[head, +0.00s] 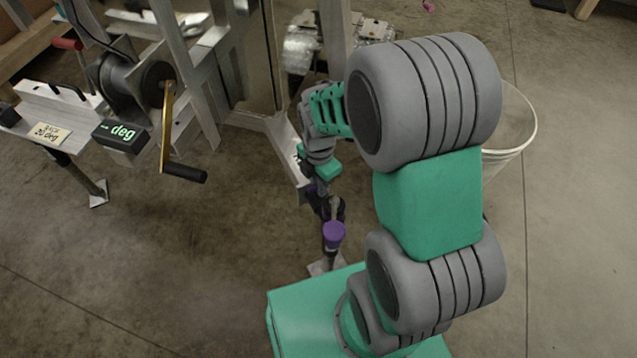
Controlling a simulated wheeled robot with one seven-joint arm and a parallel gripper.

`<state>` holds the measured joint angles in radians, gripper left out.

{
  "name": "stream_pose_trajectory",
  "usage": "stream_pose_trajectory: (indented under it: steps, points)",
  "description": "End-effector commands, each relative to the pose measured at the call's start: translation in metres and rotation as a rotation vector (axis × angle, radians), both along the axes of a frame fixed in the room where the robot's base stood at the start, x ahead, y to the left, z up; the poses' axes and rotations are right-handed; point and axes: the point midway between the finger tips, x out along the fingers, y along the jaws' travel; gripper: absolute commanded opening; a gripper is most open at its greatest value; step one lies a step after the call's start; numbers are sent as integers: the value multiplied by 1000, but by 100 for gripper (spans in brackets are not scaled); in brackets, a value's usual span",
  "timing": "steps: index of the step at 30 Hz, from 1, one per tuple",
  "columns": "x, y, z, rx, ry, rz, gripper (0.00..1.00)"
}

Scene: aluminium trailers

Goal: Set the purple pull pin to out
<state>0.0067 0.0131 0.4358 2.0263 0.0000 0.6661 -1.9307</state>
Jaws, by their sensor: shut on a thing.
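The purple pull pin (334,234) shows in the head view as a purple knob in front of a dark jack leg, low at the near corner of the trailer frame. My gripper (331,209) reaches down to it from above and is shut on it. The fingertips are small and partly hidden, so the exact hold is hard to see. More dark purple parts show just above the knob, beside my fingers. How far the pin stands out of its seat cannot be told from this view.
The aluminium trailer frame (260,115) stands close behind and left of my gripper. A winch with a black-handled crank (184,172) and a lit display (122,134) is at the left. A white bucket (510,120) stands at the right behind my arm. The floor in front is clear.

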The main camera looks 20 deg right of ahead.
Motion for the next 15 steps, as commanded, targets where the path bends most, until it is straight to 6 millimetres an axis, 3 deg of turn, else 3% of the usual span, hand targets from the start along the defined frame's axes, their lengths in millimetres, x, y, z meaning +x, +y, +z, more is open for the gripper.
stream_pose_trajectory:
  steps: [4, 10, 15]
  points:
    - [0, 0, 8, 0, 1, 2, 0]
    - [0, 0, 39, 0, 1, 2, 0]
    - [0, 0, 40, 0, 1, 2, 0]
